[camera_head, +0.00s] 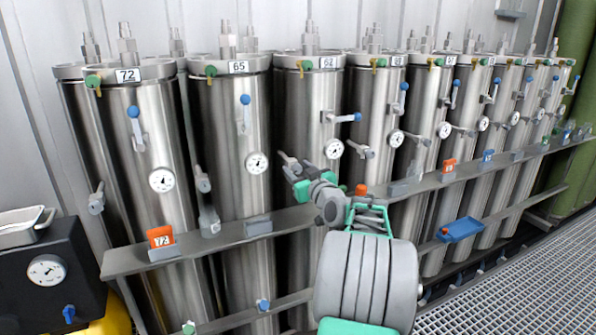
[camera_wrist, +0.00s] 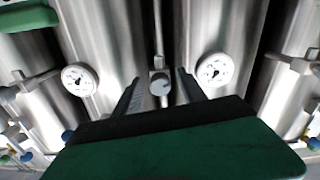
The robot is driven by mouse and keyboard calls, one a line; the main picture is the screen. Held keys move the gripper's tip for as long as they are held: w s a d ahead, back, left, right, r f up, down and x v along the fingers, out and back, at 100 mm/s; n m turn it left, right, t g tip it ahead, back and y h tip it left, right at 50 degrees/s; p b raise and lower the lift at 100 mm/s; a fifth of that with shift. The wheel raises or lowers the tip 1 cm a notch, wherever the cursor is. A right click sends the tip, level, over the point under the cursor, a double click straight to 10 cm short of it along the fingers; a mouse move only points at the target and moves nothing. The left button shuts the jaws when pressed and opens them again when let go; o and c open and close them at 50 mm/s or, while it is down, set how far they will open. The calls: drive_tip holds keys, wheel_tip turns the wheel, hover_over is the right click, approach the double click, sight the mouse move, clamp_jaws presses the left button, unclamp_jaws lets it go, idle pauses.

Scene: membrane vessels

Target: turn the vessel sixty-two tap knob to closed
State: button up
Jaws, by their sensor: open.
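Vessel sixty-two (camera_head: 308,110) is a tall steel cylinder with a "62" plate (camera_head: 328,62) at its top. In the wrist view a small grey round knob (camera_wrist: 160,86) stands between the fingers, with no clear contact. The head view partly hides this spot behind my gripper, so which fitting it is and its turn position are hard to tell.
Vessels 72 (camera_head: 150,125) and 65 (camera_head: 238,120) stand to the left, several more to the right. A grey rail (camera_head: 200,240) with an orange tag (camera_head: 160,237) runs in front. Metal grating (camera_head: 530,280) lies at the lower right.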

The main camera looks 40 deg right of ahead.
drive_tip(key=shift+c, duration=0.2)
clamp_jaws()
idle(0.3)
